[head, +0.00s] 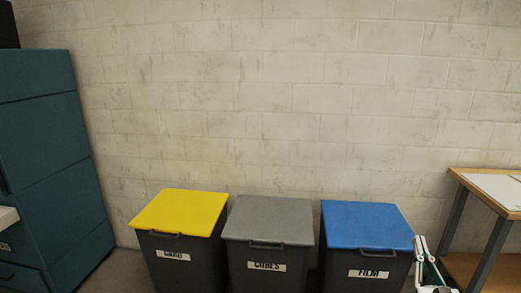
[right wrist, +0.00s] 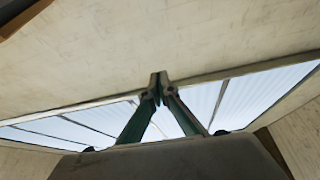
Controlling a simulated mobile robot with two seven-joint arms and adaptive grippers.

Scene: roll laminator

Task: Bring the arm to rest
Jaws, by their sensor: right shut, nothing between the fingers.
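My right gripper (head: 428,277) shows at the bottom edge of the head view, right of the blue-lidded bin. Only part of it is in frame. In the right wrist view the right gripper's two green fingers (right wrist: 160,88) meet at their tips, with nothing between them. That view faces upward to a pale wall and a bright skylight strip (right wrist: 225,95). My left gripper is in neither view.
Three dark bins stand against a block wall, with a yellow lid (head: 181,212), a grey lid (head: 268,220) and a blue lid (head: 366,225). A teal cabinet (head: 50,140) is at the left. A wooden table (head: 485,192) with a white sheet is at the right.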

